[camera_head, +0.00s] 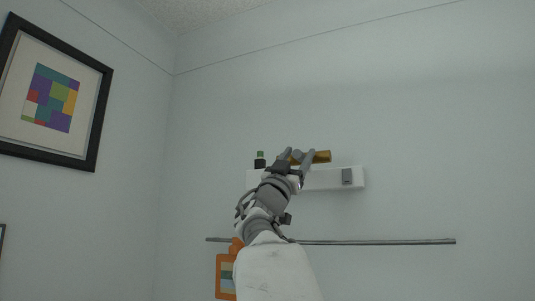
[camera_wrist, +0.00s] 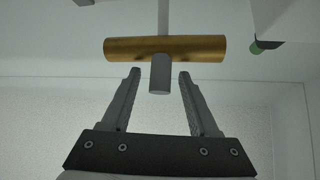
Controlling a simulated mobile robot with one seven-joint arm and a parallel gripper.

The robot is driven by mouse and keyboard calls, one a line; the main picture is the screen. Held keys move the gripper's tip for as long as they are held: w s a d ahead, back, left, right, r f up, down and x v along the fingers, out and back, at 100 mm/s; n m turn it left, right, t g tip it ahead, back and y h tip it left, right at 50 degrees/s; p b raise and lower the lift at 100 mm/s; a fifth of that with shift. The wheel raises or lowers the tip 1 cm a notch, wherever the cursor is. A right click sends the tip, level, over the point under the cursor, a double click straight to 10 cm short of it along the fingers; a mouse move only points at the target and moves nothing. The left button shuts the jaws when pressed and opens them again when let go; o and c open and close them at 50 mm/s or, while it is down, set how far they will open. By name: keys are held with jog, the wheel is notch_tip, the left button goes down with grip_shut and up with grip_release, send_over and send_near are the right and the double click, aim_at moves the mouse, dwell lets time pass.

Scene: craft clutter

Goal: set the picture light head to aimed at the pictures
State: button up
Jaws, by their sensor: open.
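The picture light head is a brass-coloured horizontal cylinder (camera_wrist: 190,48) with a grey knob or stem (camera_wrist: 160,74) standing out from its middle, seen in the wrist view. In the head view the brass head (camera_head: 322,157) shows just above a white wall shelf or bracket, partly hidden by my gripper. My gripper (camera_head: 298,153) reaches up to it. In the wrist view my gripper (camera_wrist: 158,75) is open, with one finger on each side of the grey stem and apart from it. I cannot tell which way the head is aimed.
A white wall bar (camera_head: 325,178) carries a grey block (camera_head: 347,177) at right and a green-topped dark object (camera_head: 260,158) at left. A grey rail (camera_head: 390,242) runs below. An orange clipboard-like thing (camera_head: 224,276) hangs lower left. A framed picture (camera_head: 52,95) hangs on the left wall.

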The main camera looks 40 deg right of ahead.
jog(key=shift+d+r, duration=0.15)
jog(key=shift+d, duration=0.05)
